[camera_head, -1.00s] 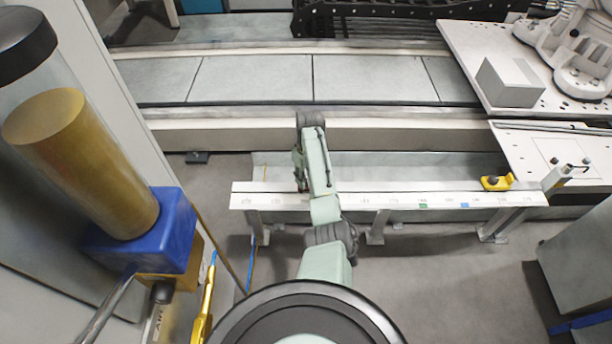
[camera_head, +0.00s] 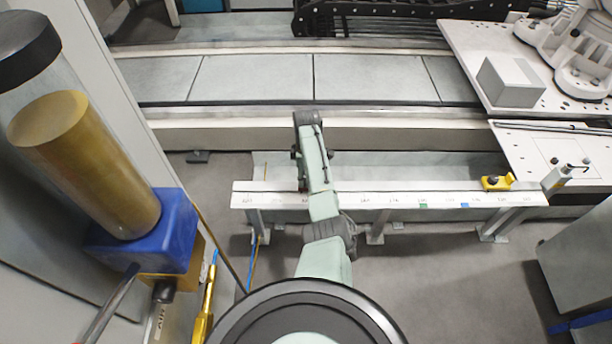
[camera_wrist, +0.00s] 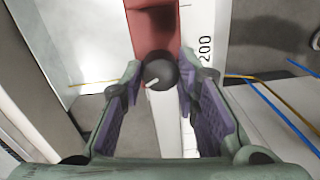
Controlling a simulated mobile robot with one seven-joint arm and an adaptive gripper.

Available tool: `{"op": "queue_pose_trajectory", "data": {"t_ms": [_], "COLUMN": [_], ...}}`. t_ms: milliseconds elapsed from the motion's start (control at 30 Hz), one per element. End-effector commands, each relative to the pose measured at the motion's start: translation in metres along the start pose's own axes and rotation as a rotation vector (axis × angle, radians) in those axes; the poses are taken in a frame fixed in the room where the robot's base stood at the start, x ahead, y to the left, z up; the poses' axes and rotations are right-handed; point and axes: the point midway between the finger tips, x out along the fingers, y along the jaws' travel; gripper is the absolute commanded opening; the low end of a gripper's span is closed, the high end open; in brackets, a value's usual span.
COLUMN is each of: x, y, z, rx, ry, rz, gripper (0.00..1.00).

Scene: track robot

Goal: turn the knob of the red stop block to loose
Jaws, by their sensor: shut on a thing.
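The red stop block (camera_wrist: 152,28) shows at the top middle of the wrist view, on the white rail with printed numbers. Its round black knob (camera_wrist: 161,70) faces my camera, and a white mark on it points to the lower left. My gripper (camera_wrist: 160,77) is shut on the knob, one fingertip on each side. In the head view my arm reaches over the white rail (camera_head: 400,200) and hides the red block and most of the gripper.
A yellow block (camera_head: 497,183) sits near the rail's right end, beside a grey-white clamp-like part (camera_head: 566,176). A blue-and-yellow fixture with a brown cylinder (camera_head: 85,165) stands close on the left. A grey cabinet (camera_head: 585,250) is at the right. Floor in front of the rail is clear.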

Motion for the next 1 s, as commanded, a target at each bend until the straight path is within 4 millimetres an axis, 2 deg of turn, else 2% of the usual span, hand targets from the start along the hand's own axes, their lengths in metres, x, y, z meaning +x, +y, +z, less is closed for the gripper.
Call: {"op": "queue_pose_trajectory", "data": {"t_ms": [667,700,1000], "x": [-0.0009,-0.0009,-0.0004], "y": [0.0007,0.0007,0.0002], "z": [-0.0003,-0.0003,-0.0001], "rx": [-0.061,-0.061,-0.060], "ry": [-0.002,-0.002,-0.003], "rz": [0.002,0.002,0.001], "gripper": [0.01,0.30,0.49]}}
